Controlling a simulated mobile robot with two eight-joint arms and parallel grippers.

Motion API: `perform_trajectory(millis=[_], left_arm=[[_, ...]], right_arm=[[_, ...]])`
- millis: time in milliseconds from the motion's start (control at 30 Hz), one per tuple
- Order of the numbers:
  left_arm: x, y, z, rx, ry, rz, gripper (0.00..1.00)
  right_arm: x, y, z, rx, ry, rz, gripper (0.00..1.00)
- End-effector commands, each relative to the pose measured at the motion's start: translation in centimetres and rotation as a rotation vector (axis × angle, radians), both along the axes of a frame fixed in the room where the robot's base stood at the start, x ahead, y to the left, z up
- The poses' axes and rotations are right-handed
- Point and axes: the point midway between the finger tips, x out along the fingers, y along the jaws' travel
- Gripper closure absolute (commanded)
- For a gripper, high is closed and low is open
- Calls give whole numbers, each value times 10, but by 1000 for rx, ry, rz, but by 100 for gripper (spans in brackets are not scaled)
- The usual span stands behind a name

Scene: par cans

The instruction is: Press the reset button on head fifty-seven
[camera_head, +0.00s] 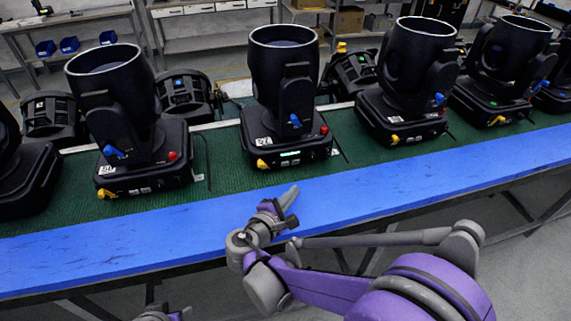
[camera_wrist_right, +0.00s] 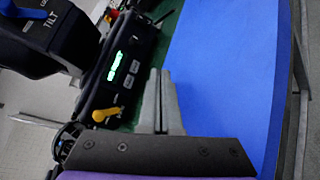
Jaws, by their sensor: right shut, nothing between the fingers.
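The head with a plate that seems to read 57 (camera_head: 282,100) stands upright at the middle of the bench in the head view. Its base front (camera_head: 290,152) has a lit green display (camera_head: 290,154), a yellow knob (camera_head: 263,164) and a red knob (camera_head: 324,130). In the right wrist view the green display (camera_wrist_right: 115,66) and small grey buttons (camera_wrist_right: 128,82) show; their labels are too small to read. My right gripper (camera_head: 294,190) is shut and empty over the blue bench edge, in front of this base and apart from it. Its fingers also show in the right wrist view (camera_wrist_right: 160,74).
Similar heads stand in a row: one marked 58 (camera_head: 128,120) to the left, others to the right (camera_head: 405,85). More dark units (camera_head: 188,95) stand behind. The blue front strip (camera_head: 400,182) of the bench is clear, with green mat (camera_head: 225,165) behind it.

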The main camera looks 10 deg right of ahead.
Motion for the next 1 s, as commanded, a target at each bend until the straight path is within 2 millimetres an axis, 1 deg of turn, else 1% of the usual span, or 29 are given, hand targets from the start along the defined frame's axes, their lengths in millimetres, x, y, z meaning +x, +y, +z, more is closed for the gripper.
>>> perform_trajectory(millis=[33, 100, 300, 500, 667, 1000], left_arm=[[1, 0, 2, 0, -1, 0, 50], [1, 0, 4, 0, -2, 0, 50], [3, 0, 7, 0, -5, 0, 50], [2, 0, 7, 0, -4, 0, 50], [2, 0, 7, 0, -4, 0, 50], [2, 0, 7, 0, -5, 0, 50]], right_arm=[[8, 0, 1, 0, -1, -2, 100], [19, 0, 1, 0, -1, -1, 100], [47, 1, 1, 0, -1, -1, 100], [64, 2, 0, 1, -1, 0, 100], [70, 2, 0, 1, -1, 0, 100], [70, 2, 0, 0, 0, 0, 100]])
